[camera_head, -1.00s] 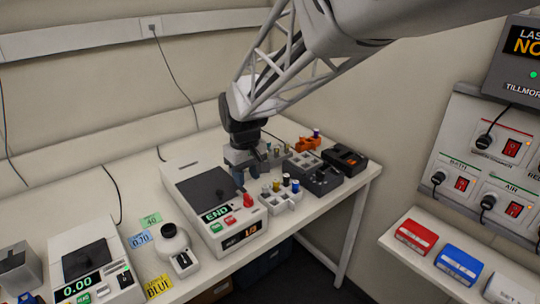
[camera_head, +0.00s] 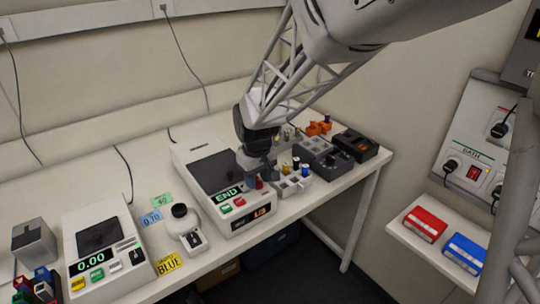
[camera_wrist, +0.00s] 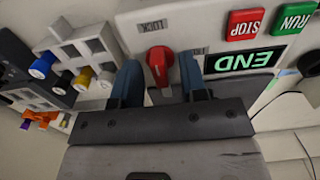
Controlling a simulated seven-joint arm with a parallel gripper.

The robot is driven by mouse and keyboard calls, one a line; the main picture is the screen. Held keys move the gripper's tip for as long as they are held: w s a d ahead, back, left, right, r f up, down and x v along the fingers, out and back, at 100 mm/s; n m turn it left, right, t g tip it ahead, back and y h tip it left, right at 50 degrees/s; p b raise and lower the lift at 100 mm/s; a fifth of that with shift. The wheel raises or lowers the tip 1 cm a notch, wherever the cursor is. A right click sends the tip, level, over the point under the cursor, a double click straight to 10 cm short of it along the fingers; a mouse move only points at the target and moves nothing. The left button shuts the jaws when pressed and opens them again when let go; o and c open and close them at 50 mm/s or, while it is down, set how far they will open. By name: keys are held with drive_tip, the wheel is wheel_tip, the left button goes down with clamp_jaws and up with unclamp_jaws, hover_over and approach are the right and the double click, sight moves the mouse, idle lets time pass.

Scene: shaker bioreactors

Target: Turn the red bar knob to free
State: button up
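The red bar knob (camera_wrist: 160,62) sits on the white front panel of the shaker (camera_head: 207,174). In the wrist view its bar runs roughly up and down the picture. An upside-down LOCK label (camera_wrist: 152,26) is beside it; another label is mostly hidden behind the right finger. My gripper (camera_wrist: 159,66) is open, with one blue-grey finger on each side of the knob and visible gaps between. In the head view my gripper (camera_head: 262,172) is at the panel's right end, and a little red of the knob shows below it.
Beside the knob are the red STOP button (camera_wrist: 244,24), the green RUN button (camera_wrist: 296,19) and the END display (camera_wrist: 245,60). A white rack with coloured-capped vials (camera_head: 291,184) stands close to the right of my gripper. A white flask-shaped item (camera_head: 184,222) stands left of the shaker.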

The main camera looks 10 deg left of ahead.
drive_tip(key=shift+c, duration=0.3)
clamp_jaws()
